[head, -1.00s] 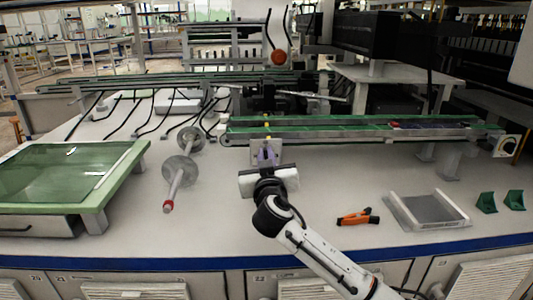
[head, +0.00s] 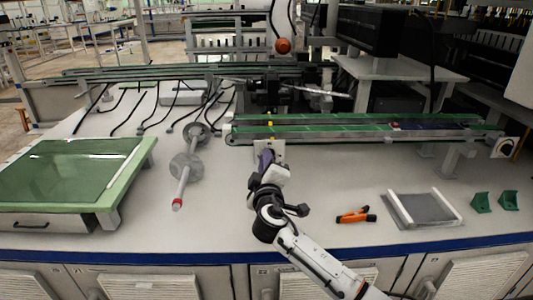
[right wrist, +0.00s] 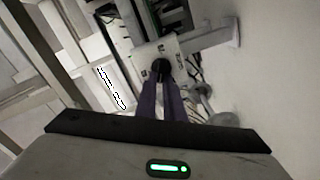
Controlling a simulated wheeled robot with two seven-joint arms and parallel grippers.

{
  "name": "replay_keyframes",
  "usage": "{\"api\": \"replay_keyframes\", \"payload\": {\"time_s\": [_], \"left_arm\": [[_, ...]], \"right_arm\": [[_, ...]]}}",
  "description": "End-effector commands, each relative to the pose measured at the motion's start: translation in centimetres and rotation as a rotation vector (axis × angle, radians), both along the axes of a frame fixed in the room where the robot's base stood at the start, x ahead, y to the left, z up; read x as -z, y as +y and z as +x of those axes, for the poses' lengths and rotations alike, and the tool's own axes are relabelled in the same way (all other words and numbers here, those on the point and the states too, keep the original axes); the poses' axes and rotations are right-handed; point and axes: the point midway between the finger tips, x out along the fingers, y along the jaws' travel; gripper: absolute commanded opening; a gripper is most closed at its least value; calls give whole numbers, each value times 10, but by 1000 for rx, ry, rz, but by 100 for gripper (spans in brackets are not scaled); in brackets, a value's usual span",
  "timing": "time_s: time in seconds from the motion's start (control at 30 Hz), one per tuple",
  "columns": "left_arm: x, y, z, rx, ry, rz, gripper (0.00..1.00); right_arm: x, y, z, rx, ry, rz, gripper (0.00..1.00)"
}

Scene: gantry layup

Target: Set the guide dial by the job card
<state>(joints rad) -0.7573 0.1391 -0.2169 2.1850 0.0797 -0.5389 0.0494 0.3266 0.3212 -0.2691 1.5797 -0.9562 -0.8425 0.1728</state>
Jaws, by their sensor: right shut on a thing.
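The guide dial (right wrist: 161,68) is a dark round knob on a pale plate with small dark marks around it, in the right wrist view. My right gripper (right wrist: 161,84) has its purple fingers shut on the dial. In the head view the right gripper (head: 265,157) is at the pale plate (head: 277,151) below the near end of the green conveyor, and it hides the dial. The marks on the plate are too small to read. I cannot make out a job card for certain. My left gripper is not in view.
The green conveyor (head: 340,130) runs behind the gripper. An orange-and-black tool (head: 356,215), a grey tray (head: 428,208) and two green brackets (head: 481,203) lie to the right. A rod with discs (head: 186,168) and a green-framed table (head: 138,165) are left. Bench between is clear.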

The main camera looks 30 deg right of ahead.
Motion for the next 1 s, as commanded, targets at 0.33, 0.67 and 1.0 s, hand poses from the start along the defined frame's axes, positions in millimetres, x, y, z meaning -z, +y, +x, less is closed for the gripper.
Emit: {"api": "replay_keyframes", "payload": {"time_s": [0.33,0.67,1.0], "left_arm": [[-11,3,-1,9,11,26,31],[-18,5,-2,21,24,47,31],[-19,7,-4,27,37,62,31]], "right_arm": [[3,1,1,0,175,-281,0],[7,2,1,-1,325,-527,0],[11,1,0,-2,422,-686,0]]}}
